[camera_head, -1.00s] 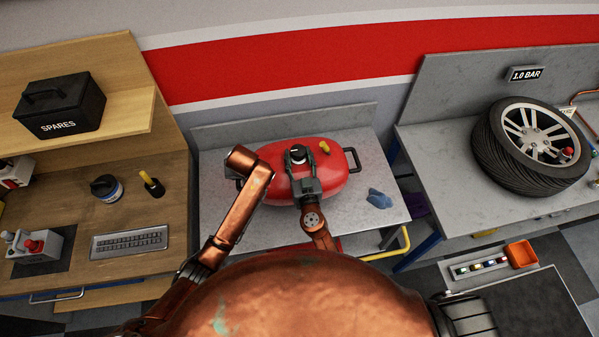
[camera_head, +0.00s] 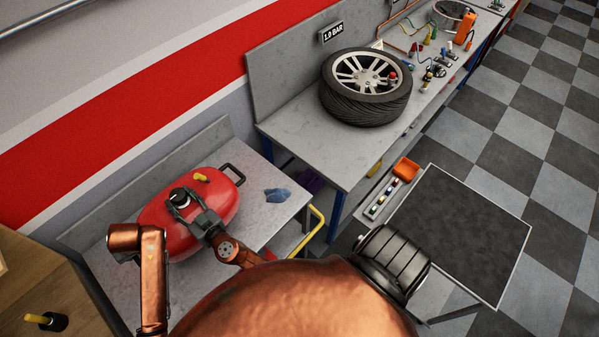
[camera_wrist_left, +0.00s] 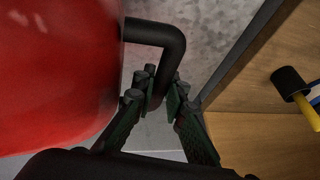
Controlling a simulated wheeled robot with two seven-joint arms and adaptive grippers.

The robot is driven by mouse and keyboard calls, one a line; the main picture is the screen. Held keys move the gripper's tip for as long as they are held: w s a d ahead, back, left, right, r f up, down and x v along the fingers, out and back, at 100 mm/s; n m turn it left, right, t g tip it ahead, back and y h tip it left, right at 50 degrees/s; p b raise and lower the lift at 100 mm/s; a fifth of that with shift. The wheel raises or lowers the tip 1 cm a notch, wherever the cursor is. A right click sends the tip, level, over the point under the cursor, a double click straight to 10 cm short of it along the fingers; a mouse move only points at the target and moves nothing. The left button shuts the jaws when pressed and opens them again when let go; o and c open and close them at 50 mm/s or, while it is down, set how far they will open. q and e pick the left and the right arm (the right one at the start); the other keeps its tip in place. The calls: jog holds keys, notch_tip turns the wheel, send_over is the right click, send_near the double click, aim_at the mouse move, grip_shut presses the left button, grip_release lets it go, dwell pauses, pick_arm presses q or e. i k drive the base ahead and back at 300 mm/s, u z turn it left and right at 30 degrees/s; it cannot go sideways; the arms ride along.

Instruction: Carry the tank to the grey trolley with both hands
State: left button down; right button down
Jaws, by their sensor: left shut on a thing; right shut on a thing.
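The red tank (camera_head: 222,197) is on a grey metal bench (camera_head: 268,222), with a black handle (camera_head: 232,172) at its far end and a yellow knob on top. My right gripper (camera_head: 188,203) is shut on the tank's black top fitting (camera_head: 180,195). My left gripper (camera_wrist_left: 166,100) is shut on the tank's near black handle (camera_wrist_left: 160,32); in the head view my copper arm hides it. A low trolley with a dark grey top (camera_head: 460,230) and pale rim stands at the right. Whether the tank touches the bench is hard to tell.
A blue rag (camera_head: 278,195) lies beside the tank. A wheel (camera_head: 366,88) and tools sit on a longer grey bench (camera_head: 300,125) behind. A tray of buttons (camera_head: 384,198) and an orange bin (camera_head: 406,169) adjoin the trolley. Checkered floor (camera_head: 550,160) lies open at right.

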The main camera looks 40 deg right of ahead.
aim_at(460, 227)
jog(key=z, duration=0.55)
jog(key=k, duration=0.65)
jog(key=z, duration=1)
jog(key=i, duration=0.5)
jog(key=z, duration=1.1)
jog(key=i, duration=0.65)
jog(key=z, duration=0.35)
